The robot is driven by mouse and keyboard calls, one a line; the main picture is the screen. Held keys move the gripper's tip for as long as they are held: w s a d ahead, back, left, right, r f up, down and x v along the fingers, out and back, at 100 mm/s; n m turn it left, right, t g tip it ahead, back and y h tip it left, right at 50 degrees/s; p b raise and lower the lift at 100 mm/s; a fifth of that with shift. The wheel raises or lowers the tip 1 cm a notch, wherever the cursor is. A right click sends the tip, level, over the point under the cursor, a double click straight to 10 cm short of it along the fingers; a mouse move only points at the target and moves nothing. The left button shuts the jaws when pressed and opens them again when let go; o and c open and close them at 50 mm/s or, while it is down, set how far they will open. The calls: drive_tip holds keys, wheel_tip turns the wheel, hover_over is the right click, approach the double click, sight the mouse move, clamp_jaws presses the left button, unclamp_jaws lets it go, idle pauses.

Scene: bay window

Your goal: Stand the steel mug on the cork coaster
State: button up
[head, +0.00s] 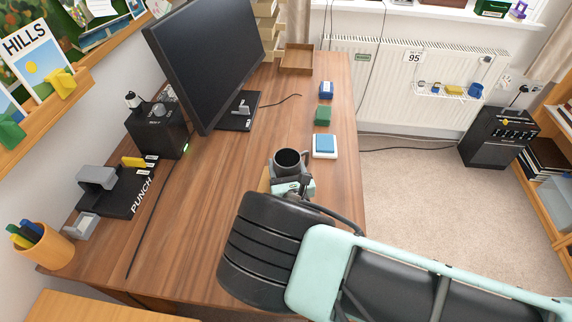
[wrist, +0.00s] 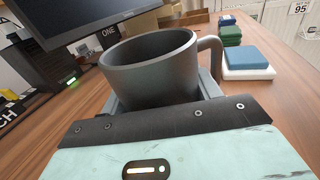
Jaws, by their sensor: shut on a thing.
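The steel mug (head: 289,160) is dark grey and upright, above the wooden desk near its right edge. In the wrist view the mug (wrist: 152,68) fills the middle, its open rim up and its handle to the right. My gripper (head: 291,184) is shut on the mug, with a finger at each side of its lower body. A tan edge (head: 264,180), perhaps the cork coaster, shows just left of my gripper in the head view. The rest of it is hidden by my gripper and arm. The mug's base is hidden, so I cannot tell whether it touches anything.
A blue-topped white block (head: 324,146), a green block (head: 324,116) and a blue block (head: 326,90) line the desk's right edge. A monitor (head: 205,55) stands behind left, with a cable (head: 282,99) beside it. The desk's middle (head: 205,190) is clear.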

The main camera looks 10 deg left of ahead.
drive_tip(key=o, duration=1.1)
drive_tip(key=shift+f, duration=0.1)
drive_tip(key=shift+r, duration=0.3)
drive_tip(key=b+v, duration=0.2)
drive_tip(key=v, duration=1)
drive_tip(key=shift+f, duration=0.2)
